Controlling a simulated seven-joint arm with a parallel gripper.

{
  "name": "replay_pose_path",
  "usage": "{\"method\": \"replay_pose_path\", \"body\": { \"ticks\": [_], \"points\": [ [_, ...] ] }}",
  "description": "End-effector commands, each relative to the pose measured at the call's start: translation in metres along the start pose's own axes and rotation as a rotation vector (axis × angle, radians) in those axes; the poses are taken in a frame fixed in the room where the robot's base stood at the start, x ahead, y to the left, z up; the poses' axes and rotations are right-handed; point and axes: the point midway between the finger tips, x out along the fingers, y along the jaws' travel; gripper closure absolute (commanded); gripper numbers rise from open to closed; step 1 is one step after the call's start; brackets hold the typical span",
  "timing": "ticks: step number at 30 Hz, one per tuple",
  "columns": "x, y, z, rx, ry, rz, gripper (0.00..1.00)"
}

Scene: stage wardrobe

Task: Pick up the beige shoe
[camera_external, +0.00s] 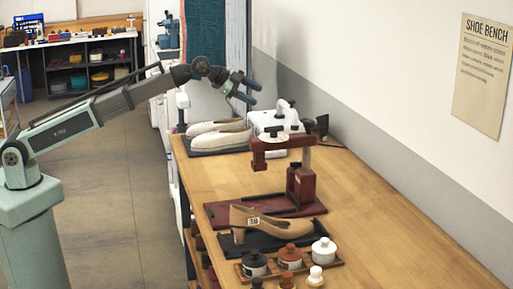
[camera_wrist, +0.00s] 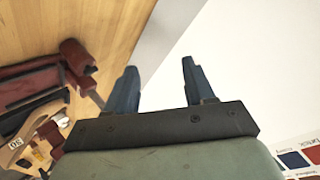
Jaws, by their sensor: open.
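A beige heeled shoe (camera_external: 270,222) with a small white number tag sits on a dark mat (camera_external: 285,240) on the wooden bench. Its tag and part of it show at the left edge of the wrist view (camera_wrist: 8,155). A pair of cream shoes (camera_external: 217,139) lies on another dark mat at the bench's far end. My gripper (camera_external: 252,92) is raised above the far end of the bench, well away from the beige shoe. Its two blue fingers are apart, with nothing between them in the wrist view (camera_wrist: 160,75).
A dark red press (camera_external: 300,185) stands just behind the beige shoe. Several jars (camera_external: 290,257) stand on a wooden tray in front of it. A white machine (camera_external: 275,120) is near the cream shoes. The wall borders the bench's right side. The bench's right front (camera_external: 400,250) is clear.

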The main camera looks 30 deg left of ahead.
Motion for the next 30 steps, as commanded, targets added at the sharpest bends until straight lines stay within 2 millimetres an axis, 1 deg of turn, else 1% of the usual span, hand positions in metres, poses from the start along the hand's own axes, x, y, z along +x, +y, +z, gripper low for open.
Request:
{"method": "replay_pose_path", "body": {
  "ticks": [1,3,8,9,11,12,15,18,23,24,26,27,30],
  "points": [
    [0.002,0.018,-0.027,0.011,0.015,0.029,0.47],
    [0.003,0.042,-0.056,0.022,0.029,0.067,0.47],
    [0.001,0.098,-0.123,0.055,0.061,0.156,0.47],
    [-0.001,0.113,-0.139,0.064,0.067,0.18,0.47],
    [-0.003,0.136,-0.163,0.079,0.078,0.214,0.47],
    [-0.006,0.151,-0.178,0.089,0.083,0.238,0.47],
    [-0.012,0.184,-0.21,0.114,0.095,0.29,0.47],
    [-0.018,0.213,-0.234,0.136,0.101,0.337,0.47],
    [-0.029,0.256,-0.267,0.173,0.1,0.417,0.47],
    [-0.033,0.268,-0.275,0.184,0.097,0.443,0.47],
    [-0.038,0.288,-0.285,0.203,0.085,0.493,0.47],
    [-0.043,0.303,-0.291,0.218,0.072,0.536,0.47],
    [-0.051,0.329,-0.293,0.253,0.025,0.644,0.47]
  ]
}}
